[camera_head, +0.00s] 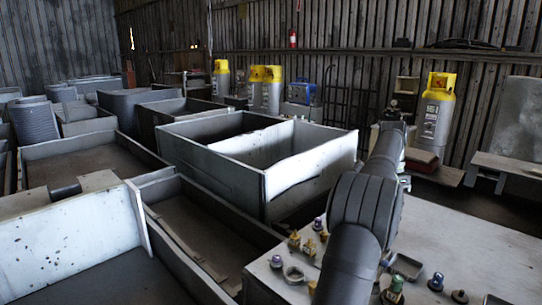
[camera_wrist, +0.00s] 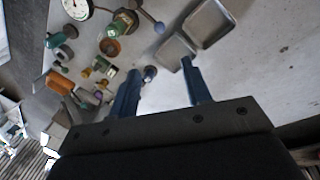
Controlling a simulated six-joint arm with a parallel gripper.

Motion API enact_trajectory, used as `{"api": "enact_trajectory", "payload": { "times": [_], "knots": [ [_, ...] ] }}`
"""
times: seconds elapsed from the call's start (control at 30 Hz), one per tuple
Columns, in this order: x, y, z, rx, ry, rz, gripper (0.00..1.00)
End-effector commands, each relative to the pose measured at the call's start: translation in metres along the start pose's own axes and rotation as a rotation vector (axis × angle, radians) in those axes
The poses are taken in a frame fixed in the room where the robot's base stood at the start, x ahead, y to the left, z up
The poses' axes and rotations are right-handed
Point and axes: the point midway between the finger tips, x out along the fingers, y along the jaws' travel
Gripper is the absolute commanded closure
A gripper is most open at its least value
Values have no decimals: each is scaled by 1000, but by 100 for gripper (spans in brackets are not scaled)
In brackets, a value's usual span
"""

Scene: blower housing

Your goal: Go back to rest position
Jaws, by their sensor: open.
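My gripper (camera_wrist: 160,66) shows in the wrist view as two blue fingers spread apart, with nothing held between them. It is above a pale grey tabletop (camera_wrist: 238,72). A small round knob (camera_wrist: 150,73) shows between the fingertips in the picture; I cannot tell how far below them it is. In the head view my dark arm reaches from the bottom edge away over the table (camera_head: 462,238), and my fingers cannot be made out there.
Small fittings lie left of the fingers in the wrist view, with a round gauge (camera_wrist: 77,8) and a metal tray (camera_wrist: 208,22) above. In the head view a grey bin (camera_head: 215,172) stands left of my arm. A yellow-topped cylinder (camera_head: 436,115) stands behind. The table's right part is mostly clear.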

Motion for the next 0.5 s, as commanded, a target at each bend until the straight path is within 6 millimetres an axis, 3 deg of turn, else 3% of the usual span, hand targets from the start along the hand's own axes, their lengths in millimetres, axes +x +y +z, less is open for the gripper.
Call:
{"api": "enact_trajectory", "payload": {
  "times": [0.5],
  "knots": [
    [96, 1, 1, -1, -6, 6, 56]
  ]
}}
